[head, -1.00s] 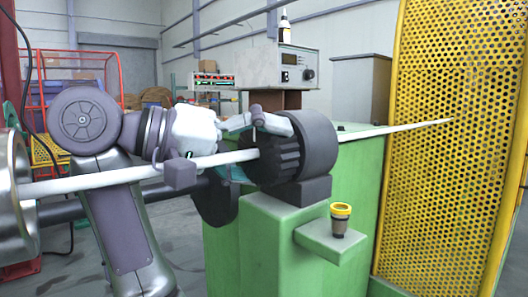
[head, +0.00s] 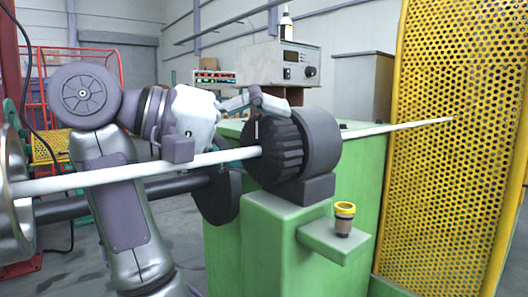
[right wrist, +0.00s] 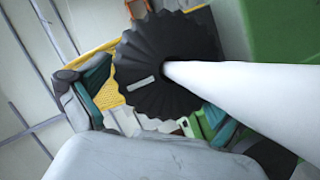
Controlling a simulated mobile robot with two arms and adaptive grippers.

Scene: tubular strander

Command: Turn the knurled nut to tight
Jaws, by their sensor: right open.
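The knurled nut (head: 277,153) is a dark ribbed ring against the dark round collar (head: 321,143) on the green stand. A white rod (head: 120,177) runs through its middle. A short white mark shows on the nut's face. My right gripper (head: 250,132) is open at the nut, one finger above it and the other lower, partly hidden behind the rod. In the right wrist view the nut (right wrist: 168,62) lies beyond and between the spread, teal-padded fingers (right wrist: 155,112); I cannot tell whether they touch it. My left gripper is not in view.
A small yellow-rimmed cup (head: 343,218) stands on a green ledge right of the nut. A grey control box (head: 282,65) with a bottle on top is behind. A yellow perforated guard (head: 448,130) closes off the right side. The white rod crosses in front of my right arm.

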